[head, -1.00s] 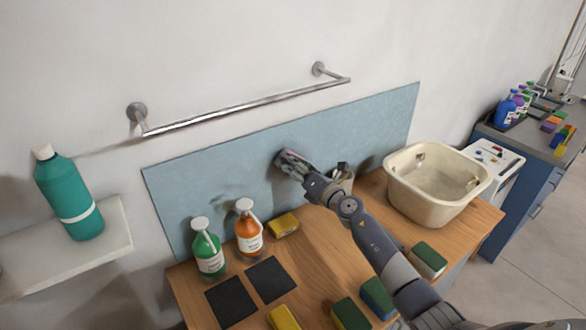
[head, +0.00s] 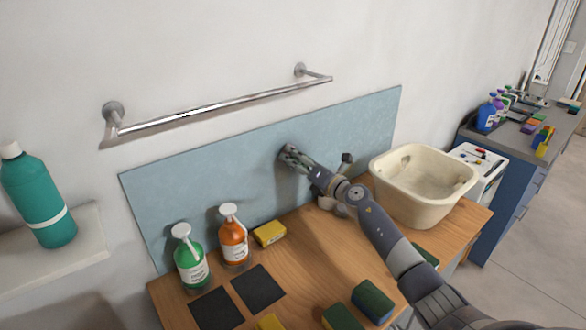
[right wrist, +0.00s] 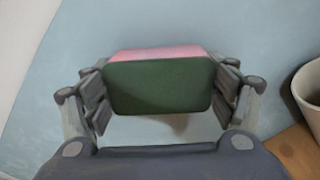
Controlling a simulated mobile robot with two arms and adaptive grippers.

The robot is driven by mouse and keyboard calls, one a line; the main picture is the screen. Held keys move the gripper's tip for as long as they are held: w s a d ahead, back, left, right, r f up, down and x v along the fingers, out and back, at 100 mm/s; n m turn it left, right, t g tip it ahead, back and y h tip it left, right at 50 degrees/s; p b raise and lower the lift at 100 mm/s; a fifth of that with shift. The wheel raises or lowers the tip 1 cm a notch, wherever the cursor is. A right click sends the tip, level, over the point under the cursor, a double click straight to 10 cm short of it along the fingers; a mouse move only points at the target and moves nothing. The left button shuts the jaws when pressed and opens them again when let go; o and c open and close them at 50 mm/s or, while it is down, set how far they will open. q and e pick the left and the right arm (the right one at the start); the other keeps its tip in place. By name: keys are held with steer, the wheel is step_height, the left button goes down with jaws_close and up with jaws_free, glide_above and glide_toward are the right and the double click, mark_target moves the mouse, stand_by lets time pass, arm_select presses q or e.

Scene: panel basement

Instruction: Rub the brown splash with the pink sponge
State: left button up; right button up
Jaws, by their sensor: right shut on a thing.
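My right gripper (head: 286,155) is in front of the light blue wall panel (head: 200,195). In the right wrist view, its fingers (right wrist: 160,88) are shut on the two sides of a pink sponge (right wrist: 160,53) with a dark green layer facing the camera. The sponge's pink side faces the blue panel; I cannot tell whether it touches. In the head view the sponge is mostly hidden by the gripper. I make out no brown splash in either view; the sponge and gripper cover part of the panel. My left gripper is not in view.
On the wooden counter (head: 298,240) stand a green bottle (head: 190,265), an orange bottle (head: 234,245), a yellow sponge (head: 270,234), dark pads (head: 258,288) and green sponges (head: 373,300). A cream basin (head: 425,205) stands right. A metal rail (head: 215,108) runs above the panel.

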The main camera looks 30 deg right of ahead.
steer(key=shift+d, duration=0.35)
steer(key=s, duration=0.1)
steer(key=s+p, duration=0.1)
steer(key=s, duration=0.1)
steer(key=s+p, duration=0.1)
steer(key=s, duration=0.1)
steer(key=shift+s+d+f, duration=0.15)
steer(key=shift+s+d, duration=0.1)
steer(key=shift+d, duration=0.05)
steer(key=s, duration=0.3)
steer(key=shift+d+p, duration=0.2)
steer(key=shift+p, duration=0.15)
